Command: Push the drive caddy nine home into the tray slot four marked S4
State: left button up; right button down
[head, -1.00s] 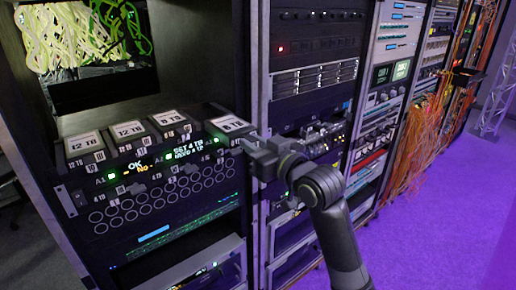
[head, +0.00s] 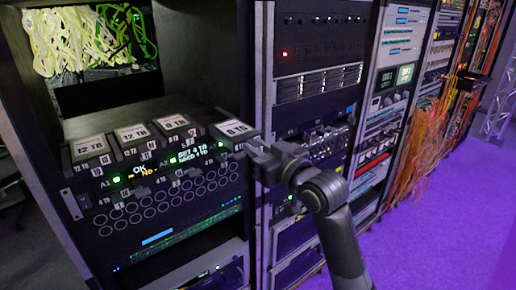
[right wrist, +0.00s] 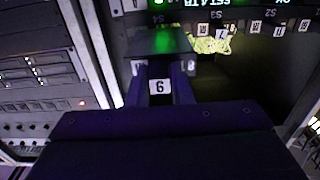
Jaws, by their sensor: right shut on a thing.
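The drive caddy nine (head: 235,128) is a dark box with a white top label. It sits at the right end of the tray's caddy row, at slot four. In the right wrist view its upside-down nine tag (right wrist: 160,87) shows between my fingers, and the S4 mark (right wrist: 158,18) is just beyond its green-lit part. The tray (head: 160,205) has a dark front with round holes. My right gripper (head: 247,151) is shut on the caddy's front end. How deep the caddy sits in the slot is hidden. My left gripper is not in view.
Several other caddies (head: 133,135) stand in the row to the left, above a lit display (head: 188,155). A rack post (head: 258,75) rises just right of the caddy. Pale cables (head: 85,40) hang above the tray. The purple floor (head: 430,220) at right is clear.

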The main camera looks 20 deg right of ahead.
aim_at(250, 140)
jog(key=shift+r+p, duration=0.15)
jog(key=shift+p, duration=0.2)
jog(key=shift+w, duration=0.1)
jog(key=shift+w+a, duration=0.25)
jog(key=shift+w, duration=0.35)
jog(key=shift+w+a, duration=0.1)
jog(key=shift+w, duration=0.1)
jog(key=shift+w+a, duration=0.15)
jog(key=shift+w, duration=0.2)
jog(key=shift+w, duration=0.15)
dwell(0.5)
jog(key=shift+w, duration=0.1)
jog(key=shift+x, duration=1.35)
